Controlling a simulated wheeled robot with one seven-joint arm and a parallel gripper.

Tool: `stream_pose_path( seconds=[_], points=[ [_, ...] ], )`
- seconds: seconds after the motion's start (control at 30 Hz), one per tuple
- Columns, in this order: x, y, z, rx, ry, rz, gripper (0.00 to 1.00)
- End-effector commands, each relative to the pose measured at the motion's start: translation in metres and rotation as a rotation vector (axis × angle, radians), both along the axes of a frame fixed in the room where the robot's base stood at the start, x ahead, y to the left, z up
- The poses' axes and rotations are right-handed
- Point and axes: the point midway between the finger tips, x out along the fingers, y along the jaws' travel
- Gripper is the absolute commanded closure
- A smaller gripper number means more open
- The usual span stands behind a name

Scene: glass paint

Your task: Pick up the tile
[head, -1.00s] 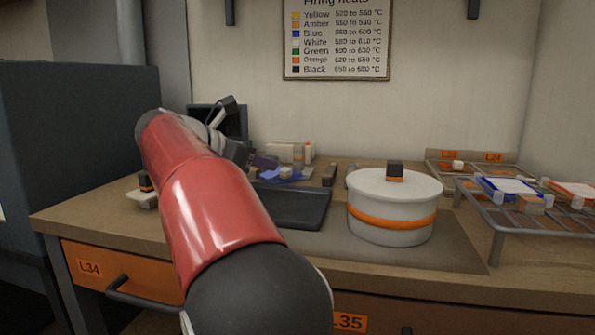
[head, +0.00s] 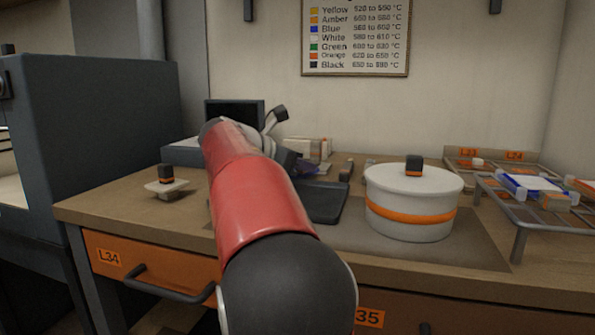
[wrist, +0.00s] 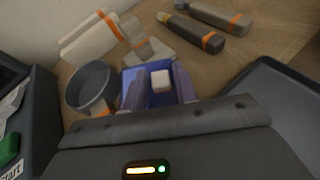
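The blue tile (wrist: 132,74) lies on the worktop in the wrist view, with a small white block (wrist: 160,80) on top of it. My gripper (wrist: 158,88) has its two bluish-grey fingers apart, one on each side of the white block. A narrow gap seems to show between block and fingers, so contact is not clear. In the head view my red arm hides most of this; only a bluish patch of the tile (head: 309,166) shows beside the dark gripper end.
A round grey dish (wrist: 91,87) is close left of the tile. A dark tray (head: 325,203) lies at the right. A white lidded pot (head: 412,205) and a wire rack (head: 520,212) stand further right. A white stamp-like tool (head: 166,186) stands left of my arm.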

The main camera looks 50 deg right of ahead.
Motion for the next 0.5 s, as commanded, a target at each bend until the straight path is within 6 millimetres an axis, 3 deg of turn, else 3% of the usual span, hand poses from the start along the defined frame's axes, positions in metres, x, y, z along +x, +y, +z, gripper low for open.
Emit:
stream_pose_path(
  seconds=[0.03,0.2,0.5],
  points=[
    [0.0001,0.0001,0.0,0.0,0.0,0.0,0.78],
    [0.0001,0.0002,0.0,0.0,0.0,0.0,1.0],
    [0.0002,0.0003,0.0046,-0.001,-0.001,0.0,1.0]
  ],
)
